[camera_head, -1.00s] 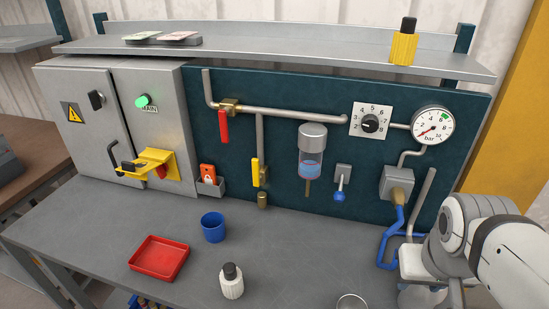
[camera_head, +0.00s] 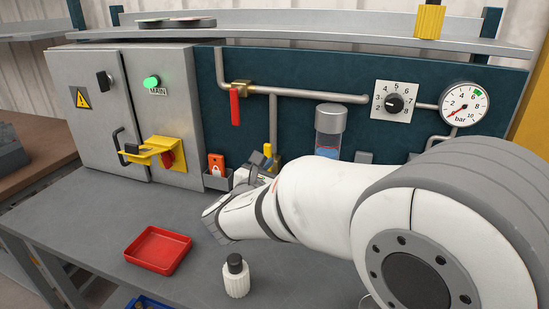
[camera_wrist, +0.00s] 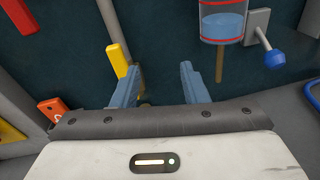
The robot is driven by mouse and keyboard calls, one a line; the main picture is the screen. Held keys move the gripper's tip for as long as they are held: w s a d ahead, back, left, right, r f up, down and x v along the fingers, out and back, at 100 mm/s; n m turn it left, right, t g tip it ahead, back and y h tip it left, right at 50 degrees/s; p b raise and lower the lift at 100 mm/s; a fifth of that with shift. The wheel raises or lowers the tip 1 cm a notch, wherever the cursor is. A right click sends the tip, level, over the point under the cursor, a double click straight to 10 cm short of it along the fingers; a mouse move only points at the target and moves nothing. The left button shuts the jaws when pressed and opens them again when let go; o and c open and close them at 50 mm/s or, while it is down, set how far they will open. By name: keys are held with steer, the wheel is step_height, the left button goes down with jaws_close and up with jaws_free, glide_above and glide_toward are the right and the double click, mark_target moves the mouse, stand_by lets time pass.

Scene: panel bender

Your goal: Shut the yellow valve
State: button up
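The yellow valve's handle (camera_head: 267,150) shows as a small piece on the dark panel, mostly hidden behind my gripper and the pipe area. In the wrist view the yellow handle (camera_wrist: 118,61) stands lengthwise, just left of my left finger's tip. The finger hides part of its lower end, and I cannot tell whether they touch. My gripper (camera_wrist: 160,70) is open, with its two blue-grey fingers apart and only dark panel visible between the tips. In the head view my arm hides most of the gripper.
A red valve handle (camera_head: 235,107) hangs to the left on the upper pipe. A glass bowl filter (camera_head: 329,140) and a blue-knobbed lever (camera_wrist: 277,58) are to the right. An orange tag (camera_head: 216,164) sits in a holder at left. A red tray (camera_head: 158,250) and white bottle (camera_head: 236,278) stand on the bench.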

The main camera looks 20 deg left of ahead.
mark_target(267, 153)
steer(key=a+n+t+y, duration=0.1)
steer(key=a+n+y, duration=0.15)
steer(key=a, duration=0.25)
steer(key=shift+h, duration=0.25)
steer(key=w+p, duration=0.1)
steer(key=w, duration=0.6)
steer(key=shift+w+f, duration=0.15)
jaws_close()
